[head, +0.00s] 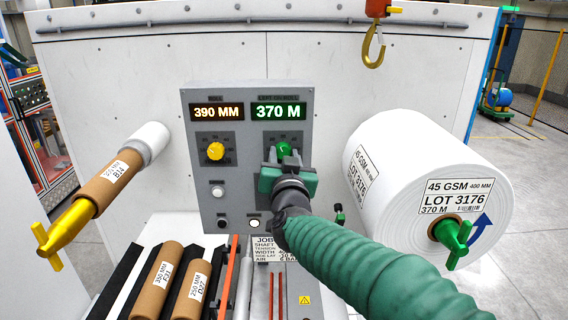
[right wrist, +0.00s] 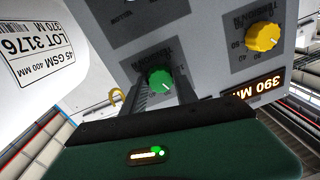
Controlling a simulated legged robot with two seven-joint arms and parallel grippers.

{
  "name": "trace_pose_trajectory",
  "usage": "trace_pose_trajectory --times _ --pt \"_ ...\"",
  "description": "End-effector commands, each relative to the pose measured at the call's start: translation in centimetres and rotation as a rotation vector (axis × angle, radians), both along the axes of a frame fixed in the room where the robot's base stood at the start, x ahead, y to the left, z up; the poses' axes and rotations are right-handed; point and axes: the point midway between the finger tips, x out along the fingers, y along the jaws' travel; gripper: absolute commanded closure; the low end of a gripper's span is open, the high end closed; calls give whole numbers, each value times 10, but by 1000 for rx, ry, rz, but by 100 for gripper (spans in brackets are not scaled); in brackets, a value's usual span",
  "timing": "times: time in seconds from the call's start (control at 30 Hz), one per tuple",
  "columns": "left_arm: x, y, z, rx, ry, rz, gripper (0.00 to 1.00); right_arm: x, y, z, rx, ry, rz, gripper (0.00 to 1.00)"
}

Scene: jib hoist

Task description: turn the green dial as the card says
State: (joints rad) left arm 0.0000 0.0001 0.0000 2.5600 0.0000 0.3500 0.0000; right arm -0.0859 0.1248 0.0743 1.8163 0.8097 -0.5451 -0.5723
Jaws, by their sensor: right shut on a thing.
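The green dial (head: 284,148) sits on the grey control panel (head: 195,150), under a green display (head: 278,111) reading 370 M. My right gripper (head: 279,160) reaches the panel from the lower right and is shut on the dial. In the right wrist view the green dial (right wrist: 159,80) shows between the two dark fingers (right wrist: 162,95), with a white mark on its face. The dial's scale is mostly hidden by the gripper. The job card (head: 268,248) hangs below the panel, partly covered by my right arm; its values are too small to read surely. My left gripper is not in view.
A large white roll (head: 400,170) labelled LOT 3176 stands right. A yellow-handled shaft with a brown core (head: 108,182) juts out left. A hoist hook (head: 374,52) hangs above.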

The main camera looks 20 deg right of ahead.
Motion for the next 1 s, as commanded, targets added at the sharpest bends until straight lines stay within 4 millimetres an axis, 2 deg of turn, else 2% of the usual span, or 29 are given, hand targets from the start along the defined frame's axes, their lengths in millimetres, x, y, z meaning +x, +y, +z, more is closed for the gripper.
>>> trace_pose_trajectory --times 0.03,0.3,1.0 --pt "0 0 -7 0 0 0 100 0 0 -1 39 -18 -1 100" --pt "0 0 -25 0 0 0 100 -1 -1 -1 286 -89 -1 100" --pt "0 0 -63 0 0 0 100 -1 -1 -1 906 -267 -1 100"
